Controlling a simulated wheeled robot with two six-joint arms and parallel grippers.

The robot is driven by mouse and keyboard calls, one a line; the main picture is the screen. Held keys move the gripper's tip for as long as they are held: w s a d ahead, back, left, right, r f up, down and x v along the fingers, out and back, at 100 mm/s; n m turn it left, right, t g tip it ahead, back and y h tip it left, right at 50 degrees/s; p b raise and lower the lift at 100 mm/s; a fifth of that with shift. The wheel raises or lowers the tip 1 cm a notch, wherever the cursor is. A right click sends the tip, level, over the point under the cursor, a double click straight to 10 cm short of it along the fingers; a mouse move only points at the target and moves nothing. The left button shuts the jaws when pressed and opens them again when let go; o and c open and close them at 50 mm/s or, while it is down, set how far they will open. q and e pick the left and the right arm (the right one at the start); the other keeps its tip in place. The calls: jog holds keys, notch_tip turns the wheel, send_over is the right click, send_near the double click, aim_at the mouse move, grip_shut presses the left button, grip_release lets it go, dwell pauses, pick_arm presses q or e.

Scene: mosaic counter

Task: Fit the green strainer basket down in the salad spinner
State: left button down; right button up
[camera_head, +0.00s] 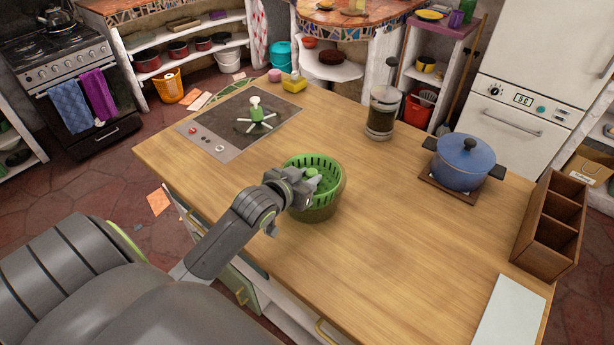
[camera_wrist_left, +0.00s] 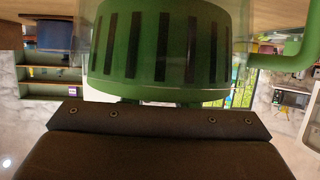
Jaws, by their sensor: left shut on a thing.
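The green strainer basket (camera_head: 327,163) has slotted walls and is near the left side of the wooden counter. The see-through salad spinner bowl (camera_head: 322,214) shows around and below it; I cannot tell how deep the basket sits. My left gripper (camera_head: 304,188) reaches in from the left and is shut on the basket at its near side, with the fingertips partly hidden. In the left wrist view the slotted basket wall (camera_wrist_left: 165,50) fills the upper middle, with clear wall edges beside it. My right gripper is not in view.
A glass jar (camera_head: 382,112), a blue pot (camera_head: 463,160) on a trivet, a wooden divider box (camera_head: 526,225) and a white board (camera_head: 508,315) are to the right. The middle of the counter (camera_head: 410,240) is clear.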

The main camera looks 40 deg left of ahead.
pick_arm(q)
jog(key=shift+f+b, duration=0.3)
jog(key=shift+f, duration=0.3)
jog(key=c, duration=1.1)
grip_release()
jog(key=shift+s, duration=0.1)
jog(key=shift+p+v, duration=1)
jog(key=shift+v, duration=7.7)
jog(key=shift+r, duration=0.1)
